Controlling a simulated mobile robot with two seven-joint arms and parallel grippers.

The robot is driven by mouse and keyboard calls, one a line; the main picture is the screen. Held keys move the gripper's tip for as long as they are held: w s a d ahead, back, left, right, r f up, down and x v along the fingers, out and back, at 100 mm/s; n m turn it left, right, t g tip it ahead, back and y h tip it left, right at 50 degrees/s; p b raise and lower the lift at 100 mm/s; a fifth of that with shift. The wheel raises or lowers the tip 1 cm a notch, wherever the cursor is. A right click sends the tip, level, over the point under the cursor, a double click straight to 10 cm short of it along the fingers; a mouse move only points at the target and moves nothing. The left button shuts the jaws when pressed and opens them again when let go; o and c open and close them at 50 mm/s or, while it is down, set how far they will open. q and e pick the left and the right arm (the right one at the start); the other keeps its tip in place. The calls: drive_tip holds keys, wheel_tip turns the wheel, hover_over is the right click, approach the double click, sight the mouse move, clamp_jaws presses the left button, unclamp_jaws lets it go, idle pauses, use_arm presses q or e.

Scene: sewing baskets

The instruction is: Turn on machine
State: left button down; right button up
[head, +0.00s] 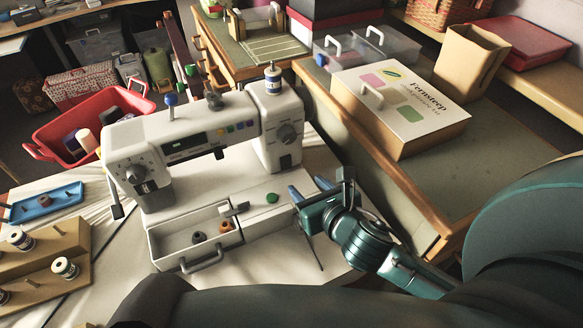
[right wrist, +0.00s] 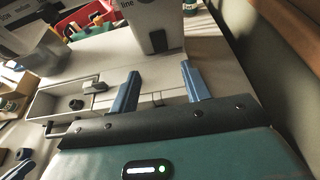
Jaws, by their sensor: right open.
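The white sewing machine (head: 215,135) stands on a pale table in the middle left of the head view. Its base carries a round green button (head: 272,198) and a small grey lever-like part (head: 235,208). An open drawer (head: 183,258) at its front holds small bobbins. My right gripper (head: 309,187) is open and empty, just right of the green button at the base's right end. In the right wrist view, its two blue fingers (right wrist: 160,84) are spread over the pale base, below the machine's upright (right wrist: 157,25). The green button is not visible there. My left gripper is out of view.
A red basket (head: 62,130) stands behind the machine at left. A blue tray (head: 45,203) and a wooden spool rack (head: 45,262) lie at the left. The Fernsteep box (head: 425,143) lies on the green-topped bench (head: 425,195) close by at right.

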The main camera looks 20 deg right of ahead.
sight(287, 166)
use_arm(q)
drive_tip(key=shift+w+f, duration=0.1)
use_arm(e)
drive_tip(key=x, duration=0.8)
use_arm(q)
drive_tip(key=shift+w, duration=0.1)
use_arm(e)
drive_tip(key=shift+w+f, duration=0.3)
drive_tip(key=shift+w, duration=0.4)
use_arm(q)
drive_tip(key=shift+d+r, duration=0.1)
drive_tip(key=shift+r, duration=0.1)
use_arm(e)
drive_tip(key=shift+c, duration=0.2)
